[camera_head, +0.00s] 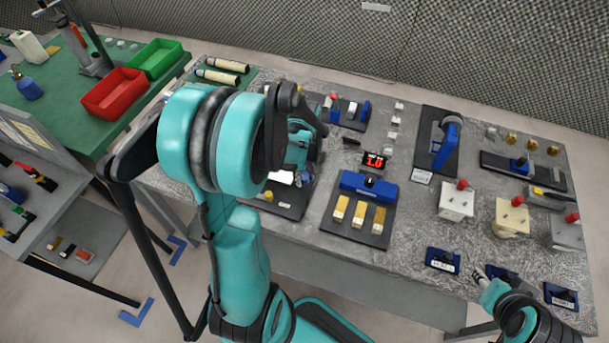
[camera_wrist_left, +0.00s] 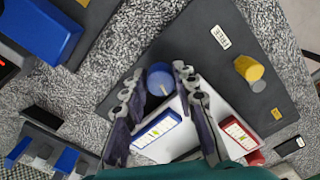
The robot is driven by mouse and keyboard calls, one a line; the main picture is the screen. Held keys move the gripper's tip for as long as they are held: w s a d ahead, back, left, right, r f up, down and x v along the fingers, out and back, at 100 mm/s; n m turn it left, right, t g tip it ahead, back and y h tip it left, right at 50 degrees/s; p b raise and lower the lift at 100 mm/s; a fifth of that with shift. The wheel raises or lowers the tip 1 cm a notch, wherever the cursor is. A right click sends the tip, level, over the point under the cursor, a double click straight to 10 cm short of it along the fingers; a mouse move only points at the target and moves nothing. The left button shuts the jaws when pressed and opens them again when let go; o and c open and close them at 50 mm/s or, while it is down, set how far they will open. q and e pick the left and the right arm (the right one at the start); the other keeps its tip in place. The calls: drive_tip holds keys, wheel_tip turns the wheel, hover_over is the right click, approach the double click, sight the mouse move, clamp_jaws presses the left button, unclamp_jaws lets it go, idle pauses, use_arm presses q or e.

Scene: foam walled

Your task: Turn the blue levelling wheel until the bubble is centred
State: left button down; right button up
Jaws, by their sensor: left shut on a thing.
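The blue levelling wheel (camera_wrist_left: 160,80) is a round knob with a pale mark on top, at the corner of a white plate (camera_wrist_left: 185,112) in the left wrist view. My left gripper (camera_wrist_left: 158,82) is shut on it, one finger on each side. Two level vials lie on the plate, one with a blue frame (camera_wrist_left: 157,130) and one with a red frame (camera_wrist_left: 240,135). Their bubbles are too small to place. In the head view my left arm hides most of this device. My right gripper (camera_head: 482,276) is low at the right, beside a dark blue labelled block; its fingers are unclear.
A yellow knob (camera_wrist_left: 249,68) stands on the same dark base (camera_wrist_left: 215,60). In the head view, a blue fixture with brass blocks (camera_head: 359,216) is right of my left gripper.

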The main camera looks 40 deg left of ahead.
sight(304, 177)
use_arm(q)
drive_tip(key=shift+m, duration=1.4)
drive_tip(key=c, duration=1.2)
unclamp_jaws()
drive_tip(key=shift+r, duration=4)
